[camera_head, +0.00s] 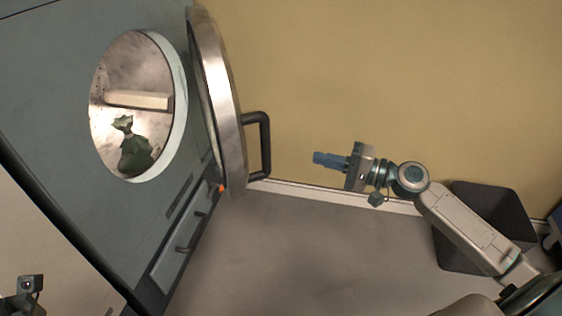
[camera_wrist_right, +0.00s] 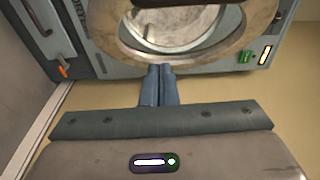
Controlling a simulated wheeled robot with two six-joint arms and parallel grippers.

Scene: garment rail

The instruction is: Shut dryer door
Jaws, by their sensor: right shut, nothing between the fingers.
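The dryer (camera_head: 75,60) stands at the left in the head view. Its round door (camera_head: 218,100) is swung wide open, edge-on to me, with a dark bar handle (camera_head: 266,145) on its right side. A green garment (camera_head: 135,150) lies inside the round opening. My right gripper (camera_head: 322,159) is shut and empty, to the right of the handle and apart from it. In the right wrist view its blue fingers (camera_wrist_right: 159,85) are together and overlap the picture of the round metal ring. My left gripper does not show clearly; only a small grey part shows at the lower left.
A dark bin (camera_head: 490,205) stands on the floor behind my right arm. A yellow wall (camera_head: 400,70) is behind the door. The grey floor (camera_head: 310,250) in front of the dryer is clear. A drawer (camera_head: 180,250) sits low on the dryer front.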

